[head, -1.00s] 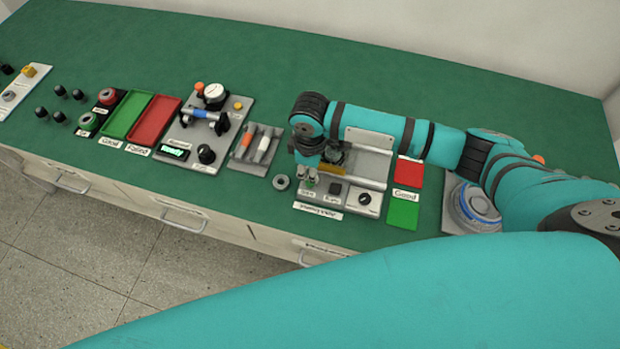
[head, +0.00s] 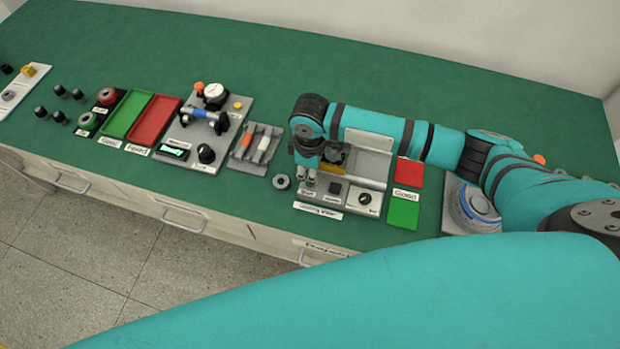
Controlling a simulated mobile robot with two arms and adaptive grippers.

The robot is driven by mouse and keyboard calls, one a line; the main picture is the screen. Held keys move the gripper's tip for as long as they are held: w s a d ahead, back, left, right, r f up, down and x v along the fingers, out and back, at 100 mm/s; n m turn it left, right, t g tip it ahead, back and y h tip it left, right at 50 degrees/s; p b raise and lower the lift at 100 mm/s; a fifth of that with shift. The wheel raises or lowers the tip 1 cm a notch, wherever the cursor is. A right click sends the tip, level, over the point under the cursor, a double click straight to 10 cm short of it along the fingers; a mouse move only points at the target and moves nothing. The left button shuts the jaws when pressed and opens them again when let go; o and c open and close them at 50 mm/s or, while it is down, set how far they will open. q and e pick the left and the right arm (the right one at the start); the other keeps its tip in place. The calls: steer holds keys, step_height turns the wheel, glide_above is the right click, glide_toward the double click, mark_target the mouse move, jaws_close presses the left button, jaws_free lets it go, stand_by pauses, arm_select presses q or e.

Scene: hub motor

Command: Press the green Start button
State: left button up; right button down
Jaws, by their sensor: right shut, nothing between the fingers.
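The control panel (head: 349,196) stands at the front of the green bench, right of centre. Its Start label (head: 308,194) is on the left of the panel. My right gripper (head: 307,182) points down with its fingers shut and empty, right over the Start button's place, and largely hides the green button. I cannot tell for sure whether the fingertips touch it. A second green button (head: 87,120) sits on a small black box with a red button (head: 106,97) at the far left. My left gripper is not in view.
A dark square button (head: 335,188) and a black knob (head: 365,199) are right of the gripper. A grey ring (head: 281,182) lies to its left. Red (head: 409,173) and green (head: 403,213) pads lie further right. A tool holder (head: 256,149) stands at left.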

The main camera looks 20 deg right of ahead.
steer(key=shift+f+b, duration=0.4)
steer(key=shift+f, duration=0.7)
steer(key=shift+r, duration=0.1)
step_height(320, 180, up, 8)
steer(key=p, duration=0.9)
steer(key=shift+r+p, duration=1.2)
steer(key=shift+r, duration=1.8)
